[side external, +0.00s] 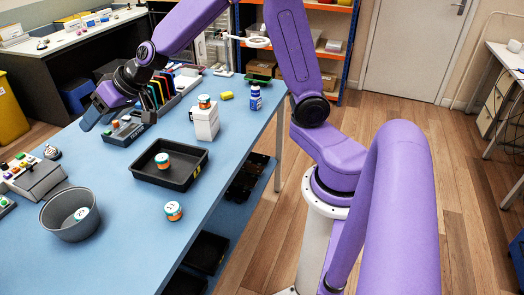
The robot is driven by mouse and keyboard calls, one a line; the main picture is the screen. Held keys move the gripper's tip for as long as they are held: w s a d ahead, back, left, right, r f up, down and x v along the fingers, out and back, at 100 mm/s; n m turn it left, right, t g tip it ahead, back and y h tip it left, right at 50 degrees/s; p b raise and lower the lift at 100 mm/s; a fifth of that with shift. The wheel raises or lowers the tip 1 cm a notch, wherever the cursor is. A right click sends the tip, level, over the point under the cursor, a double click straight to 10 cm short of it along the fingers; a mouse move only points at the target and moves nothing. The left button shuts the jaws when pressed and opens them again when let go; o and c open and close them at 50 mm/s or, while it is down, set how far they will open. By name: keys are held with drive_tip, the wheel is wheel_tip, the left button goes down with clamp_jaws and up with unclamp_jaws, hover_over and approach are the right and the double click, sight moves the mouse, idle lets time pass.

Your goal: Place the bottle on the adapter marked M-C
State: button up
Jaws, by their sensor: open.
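A blue bottle with a pale label and a white cap (255,97) stands upright on the blue table near its right edge. The adapter marked M-C cannot be identified; no such marking is readable from here. My gripper (119,117) is at the far left of the table, jaws apart, above a dark grey device (122,131) with small coloured parts on it. I see nothing between the jaws. The bottle is well to the right of my gripper, apart from it.
A small banded jar (204,101) tops a white stand (206,124). Another (162,160) is in a black tray (188,178); a third (174,211) is on the table (140,240). A grey bowl (55,222) is front left. A yellow block (227,95) lies near the bottle.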

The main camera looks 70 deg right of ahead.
drive_tip(key=s+a+n+g+y, duration=0.2)
drive_tip(key=s+a+n+g, duration=0.25)
drive_tip(key=s, duration=0.85)
drive_tip(key=s+d+f+n+g+h, duration=0.2)
drive_tip(key=s+d+n+h, duration=0.1)
drive_tip(key=s, duration=0.8)
drive_tip(key=s+d+f+n+g+h, duration=0.2)
drive_tip(key=s+d+n, duration=0.3)
drive_tip(key=s+d, duration=0.3)
drive_tip(key=s+h, duration=0.1)
drive_tip(key=s, duration=0.3)
drive_tip(key=shift+d+f, duration=0.15)
drive_tip(key=shift+f, duration=0.1)
